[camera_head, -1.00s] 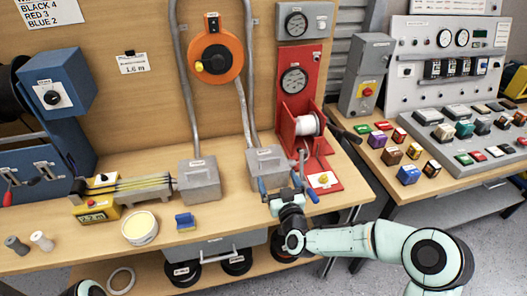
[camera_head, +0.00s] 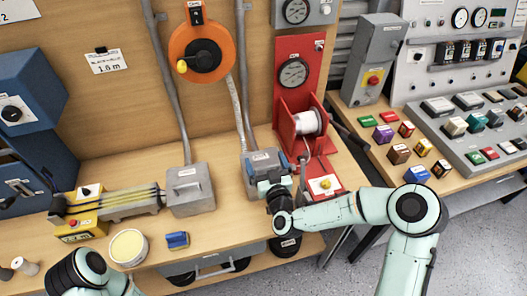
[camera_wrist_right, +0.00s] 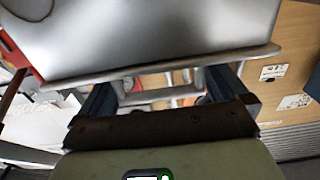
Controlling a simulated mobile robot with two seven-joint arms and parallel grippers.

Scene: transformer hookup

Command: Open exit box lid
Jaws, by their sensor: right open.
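A grey box (camera_head: 262,160) with a conduit running up from it stands on the bench, left of the red spool stand; its label is too small to read. My right gripper (camera_head: 267,172) is over the front of this box, open, with its blue fingers apart. In the right wrist view the fingers (camera_wrist_right: 163,98) are either side of a grey handle bar (camera_wrist_right: 160,96) below a large grey lid surface (camera_wrist_right: 150,35). I cannot tell whether they touch it. The lid looks shut. My left arm shows at the lower left; its gripper is out of the picture.
A second grey box (camera_head: 190,190) with a top handle stands to the left. The red stand (camera_head: 302,95) with a white spool (camera_head: 310,121) is close on the right. A blue block (camera_head: 177,240) and a round yellow-topped tub (camera_head: 128,247) lie near the bench's front edge.

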